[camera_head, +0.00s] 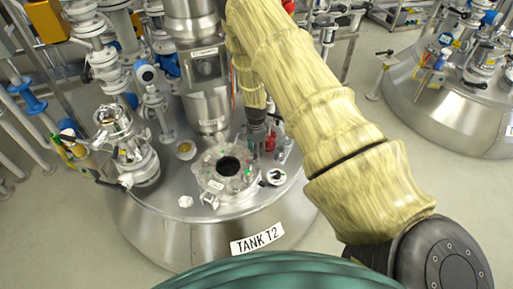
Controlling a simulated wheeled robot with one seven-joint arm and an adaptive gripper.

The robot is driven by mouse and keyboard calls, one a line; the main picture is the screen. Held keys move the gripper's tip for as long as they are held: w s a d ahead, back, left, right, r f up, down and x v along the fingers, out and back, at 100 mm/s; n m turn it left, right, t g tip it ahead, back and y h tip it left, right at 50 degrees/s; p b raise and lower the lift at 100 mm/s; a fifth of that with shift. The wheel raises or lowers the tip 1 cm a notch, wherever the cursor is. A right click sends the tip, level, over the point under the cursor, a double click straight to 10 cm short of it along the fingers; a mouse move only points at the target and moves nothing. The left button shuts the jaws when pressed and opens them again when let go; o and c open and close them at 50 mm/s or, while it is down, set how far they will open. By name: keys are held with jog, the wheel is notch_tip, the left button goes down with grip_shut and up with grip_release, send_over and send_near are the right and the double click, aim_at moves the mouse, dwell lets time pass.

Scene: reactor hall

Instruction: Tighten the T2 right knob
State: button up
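Tank T2 (180,235) is a steel vessel with a white "TANK T2" label on its front. On its top is a round manway flange (213,187) with a dark open hole. Small fittings sit around the flange's rim, one of them on its right side (249,174). I cannot tell for sure which fitting is the right knob. My gripper (256,142) is dark and points down just behind and to the right of the flange. Its fingers are small and blend with fittings behind them, so I cannot see whether they touch or hold anything.
A red fitting (271,141) stands close to the right of my gripper. A steel column (203,80) rises behind the flange. Valves and pipes (125,140) crowd the tank's left side. Another tank (450,110) stands at the right, with open floor between.

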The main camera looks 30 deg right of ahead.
jog(key=shift+w+d+r+m, duration=0.15)
jog(key=shift+w+m, duration=0.1)
jog(key=shift+m, duration=0.35)
jog(key=o, duration=1)
jog(key=shift+s, duration=0.15)
notch_tip(320, 180, up, 12)
jog(key=shift+f, duration=0.1)
